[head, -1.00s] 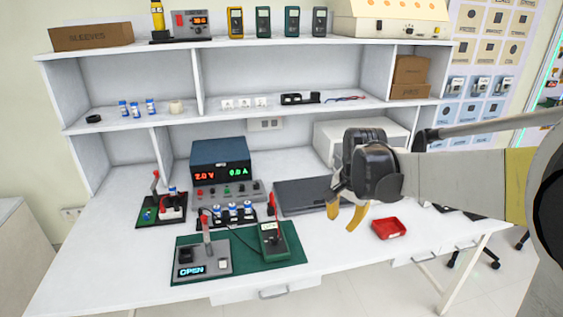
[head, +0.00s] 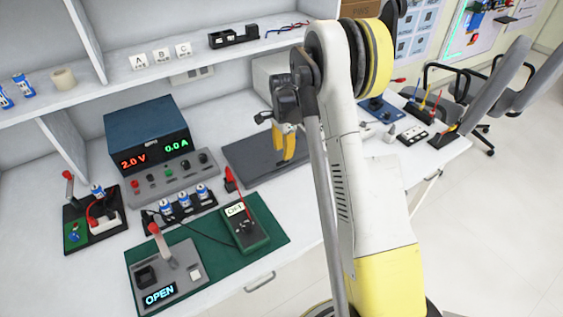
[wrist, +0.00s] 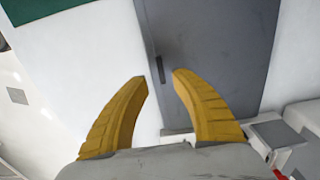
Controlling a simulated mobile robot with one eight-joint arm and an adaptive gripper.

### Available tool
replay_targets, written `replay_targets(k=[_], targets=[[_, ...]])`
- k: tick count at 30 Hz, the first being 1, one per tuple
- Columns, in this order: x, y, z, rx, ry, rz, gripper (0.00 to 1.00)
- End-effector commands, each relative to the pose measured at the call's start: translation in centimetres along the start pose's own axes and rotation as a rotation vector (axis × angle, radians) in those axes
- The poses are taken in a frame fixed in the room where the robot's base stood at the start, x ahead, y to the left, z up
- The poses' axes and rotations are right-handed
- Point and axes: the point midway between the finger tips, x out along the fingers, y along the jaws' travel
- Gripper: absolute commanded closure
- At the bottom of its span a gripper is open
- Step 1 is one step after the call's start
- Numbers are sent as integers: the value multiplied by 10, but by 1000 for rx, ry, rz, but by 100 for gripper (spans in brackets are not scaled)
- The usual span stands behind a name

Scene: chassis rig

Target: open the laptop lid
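The laptop (head: 250,155) is a flat dark grey slab with its lid closed, lying on the white bench to the right of the power supply. My gripper (head: 289,150) has yellow fingers and is over the laptop's right part in the head view; part of the laptop is hidden behind it and my arm. In the wrist view the laptop (wrist: 215,50) fills the upper middle and right, with a small dark notch along its edge. My gripper (wrist: 160,80) is open there, its two fingers apart with nothing between them, near that edge.
A power supply (head: 148,133) and a control strip stand left of the laptop. A green mat (head: 270,228) with a meter (head: 240,225) and a box reading OPEN (head: 165,275) lies in front. Shelves rise behind. Tools on stands (head: 425,125) are at right.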

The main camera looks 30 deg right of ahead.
Motion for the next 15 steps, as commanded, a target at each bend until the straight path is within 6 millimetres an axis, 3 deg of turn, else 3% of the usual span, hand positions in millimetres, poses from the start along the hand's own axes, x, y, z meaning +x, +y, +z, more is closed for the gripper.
replay_targets(k=[1,6,15], targets=[[14,0,0,-1,0,0,69],[40,0,0,-1,0,-1,69],[53,0,0,-1,0,-1,69]])
